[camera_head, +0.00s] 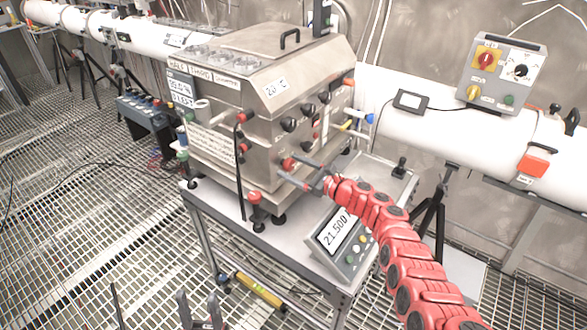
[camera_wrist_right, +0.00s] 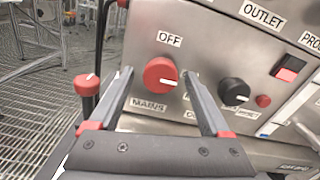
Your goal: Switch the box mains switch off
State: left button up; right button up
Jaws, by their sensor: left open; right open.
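The steel box (camera_head: 215,135) stands on a wheeled cart. Its red mains switch (camera_wrist_right: 160,75) is a round knob between the labels OFF and MAINS in the right wrist view. The knob's white mark lies nearly level, toward the right, and does not point up at OFF. In the head view the knob (camera_head: 287,163) shows on the box front. My right gripper (camera_wrist_right: 157,78) is open, its fingers left and right of the knob; I cannot tell whether they touch it. My left gripper (camera_head: 202,312) is open and empty, low at the bottom edge of the head view.
Right of the mains knob are a black knob (camera_wrist_right: 234,91), a small red button (camera_wrist_right: 263,101) and a red rocker switch (camera_wrist_right: 289,68). A red-topped post (camera_wrist_right: 87,86) stands left. A display unit (camera_head: 341,243) sits on the cart's right side.

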grip_shut()
jog(key=shift+f+n+b, duration=0.2)
jog(key=shift+n+b, duration=1.1)
jog(key=shift+b, duration=0.05)
jog(key=n+b, duration=1.3)
jog(key=b, duration=0.4)
jog(key=shift+w+d, duration=0.1)
jog(key=shift+w, duration=0.05)
jog(key=shift+r+n+b, duration=0.15)
jog(key=shift+n+b, duration=0.75)
jog(key=shift+b, duration=0.3)
jog(key=shift+r+n+b, duration=0.15)
jog(key=shift+n+b, duration=0.25)
grip_release()
jog(key=shift+r, duration=0.1)
jog(key=shift+d, duration=0.1)
